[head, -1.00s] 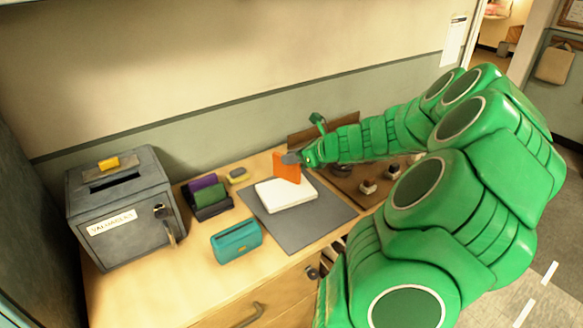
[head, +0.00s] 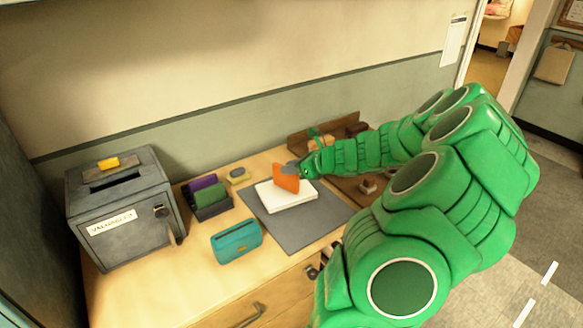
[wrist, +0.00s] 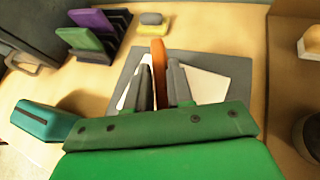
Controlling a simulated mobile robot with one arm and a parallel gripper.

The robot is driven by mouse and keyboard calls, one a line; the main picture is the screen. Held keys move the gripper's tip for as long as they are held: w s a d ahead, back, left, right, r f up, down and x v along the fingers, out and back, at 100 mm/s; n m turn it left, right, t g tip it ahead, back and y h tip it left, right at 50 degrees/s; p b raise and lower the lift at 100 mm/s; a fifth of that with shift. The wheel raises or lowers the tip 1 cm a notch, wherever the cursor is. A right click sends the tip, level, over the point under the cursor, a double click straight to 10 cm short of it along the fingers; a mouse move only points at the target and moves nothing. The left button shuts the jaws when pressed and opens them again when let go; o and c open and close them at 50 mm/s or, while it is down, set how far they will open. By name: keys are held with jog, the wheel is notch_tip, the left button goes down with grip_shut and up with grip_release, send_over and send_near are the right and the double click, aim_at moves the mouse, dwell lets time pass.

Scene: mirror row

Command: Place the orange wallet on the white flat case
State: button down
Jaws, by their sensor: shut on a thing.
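The orange wallet (head: 286,178) is held upright in my gripper (head: 299,170); it also shows edge-on between the fingers in the wrist view (wrist: 158,72). The white flat case (head: 287,194) lies on a grey mat on the desk. The wallet is over the case's back part in the head view. I cannot tell whether its lower edge touches the case. In the wrist view the case (wrist: 208,88) shows on both sides of the fingers, and its middle is hidden.
A teal case (head: 236,241) stands left of the grey mat (head: 318,228). A rack with purple and green wallets (head: 212,197) and a grey valuables box (head: 122,205) are farther left. A brown tray (head: 376,190) with small items lies right of the mat.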

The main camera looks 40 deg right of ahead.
jog(key=shift+f, duration=0.1)
jog(key=c, duration=1)
grip_release()
